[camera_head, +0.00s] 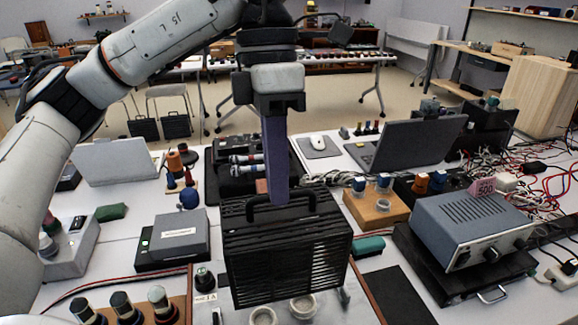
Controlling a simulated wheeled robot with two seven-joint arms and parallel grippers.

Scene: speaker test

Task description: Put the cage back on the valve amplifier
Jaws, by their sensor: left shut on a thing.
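The cage (285,255) is a black slatted box with a handle on top, in the lower middle of the head view. My left gripper (279,196) comes down from above and is shut on the cage's handle. The cage looks slightly turned. Below it, partly hidden, is a light-topped unit (207,308) with a small label, a dark knob and pale round sockets; I cannot tell whether this is the valve amplifier. I cannot tell whether the cage touches it. My right gripper is not in view.
A grey instrument box (470,228) stands right of the cage, a wooden block with knobs (375,209) behind it. A dark grey box (178,238) stands left, with several knobs (123,306) in front. An open laptop (410,143) and tangled wires (535,180) fill the back right.

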